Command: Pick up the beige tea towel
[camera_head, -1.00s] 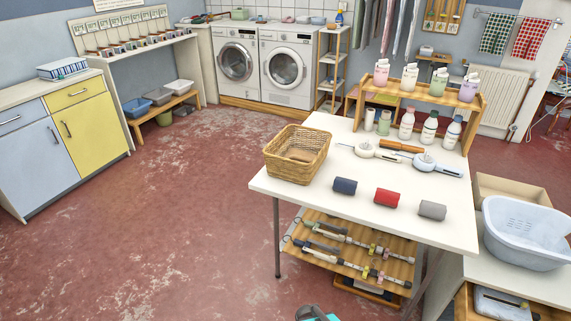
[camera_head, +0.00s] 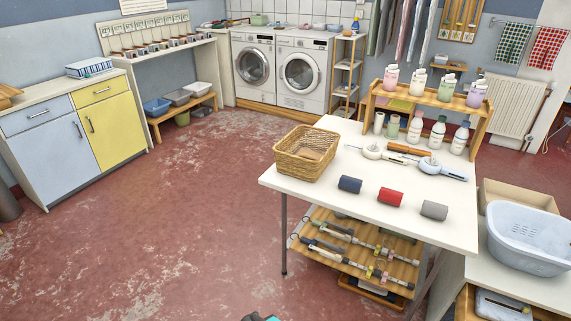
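I cannot make out a beige tea towel for certain. On the white table (camera_head: 330,198) lie a navy roll (camera_head: 349,184), a red roll (camera_head: 390,197) and a grey roll (camera_head: 434,210), apart from each other in a row; whether they are towels is unclear. Two checked cloths, green (camera_head: 514,42) and red (camera_head: 548,47), hang on a rail at the back right. Long cloths (camera_head: 403,25) hang at the back, cut off by the top edge. Only a small teal and dark tip, apparently part of my gripper (camera_head: 260,317), shows at the bottom edge; its fingers are not clear.
A wicker basket (camera_head: 298,160) stands on the table's left corner, with a wooden bottle rack (camera_head: 420,97) behind. A pale blue tub (camera_head: 528,238) sits on the right counter. Cabinets (camera_head: 60,160) line the left, washing machines (camera_head: 254,68) the back. The red floor between is clear.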

